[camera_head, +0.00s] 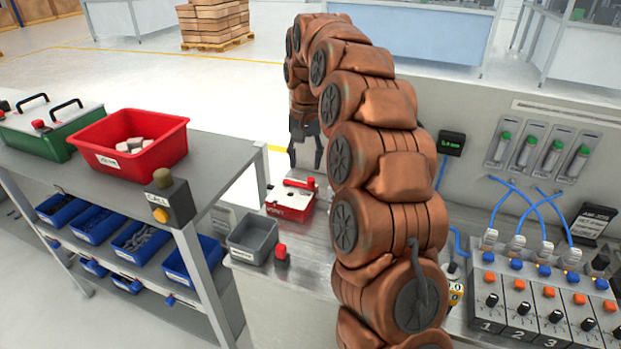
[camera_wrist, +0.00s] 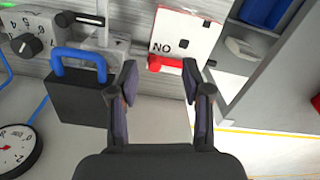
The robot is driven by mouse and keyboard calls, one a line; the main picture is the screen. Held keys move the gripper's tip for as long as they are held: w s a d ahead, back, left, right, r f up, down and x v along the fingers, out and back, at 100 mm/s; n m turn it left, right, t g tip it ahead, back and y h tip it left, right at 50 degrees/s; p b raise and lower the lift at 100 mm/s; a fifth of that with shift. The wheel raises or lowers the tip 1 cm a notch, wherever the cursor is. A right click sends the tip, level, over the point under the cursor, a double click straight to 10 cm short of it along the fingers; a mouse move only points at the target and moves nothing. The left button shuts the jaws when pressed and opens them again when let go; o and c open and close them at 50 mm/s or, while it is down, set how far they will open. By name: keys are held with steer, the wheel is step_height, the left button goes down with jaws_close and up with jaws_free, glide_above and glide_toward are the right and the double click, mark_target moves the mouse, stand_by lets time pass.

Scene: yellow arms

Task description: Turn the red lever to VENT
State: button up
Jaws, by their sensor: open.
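The red lever (camera_head: 298,183) lies across the top of a small red and white box (camera_head: 288,206) on the grey bench. Lettering on the box front is too small to read surely. My gripper (camera_head: 305,165) points down with its fingers apart, at the box's back edge in the head view; contact cannot be told. In the wrist view my gripper (camera_wrist: 159,72) is open, with nothing held between its fingers. Beyond the fingertips is a white panel (camera_wrist: 187,25) marked "NO", with a red piece (camera_wrist: 166,64) at its lower edge, possibly the lever. No VENT mark is legible.
A grey bin (camera_head: 252,238) and a red knob (camera_head: 281,253) stand in front of the box. A call-button post (camera_head: 168,198) and a red crate (camera_head: 165,152) are left. A padlock with a blue shackle (camera_wrist: 80,58) and a gauge (camera_wrist: 17,150) lie left of my gripper in the wrist view.

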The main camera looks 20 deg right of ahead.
mark_target(311, 179)
steer(key=shift+m, duration=0.6)
steer(key=w+d, duration=0.1)
steer(key=w+d+f, duration=0.1)
steer(key=w+d, duration=0.1)
steer(key=shift+w+f, duration=0.2)
steer(key=shift+f, duration=0.05)
steer(key=shift+f+p, duration=0.85)
steer(key=shift+f, duration=3)
jaws_close()
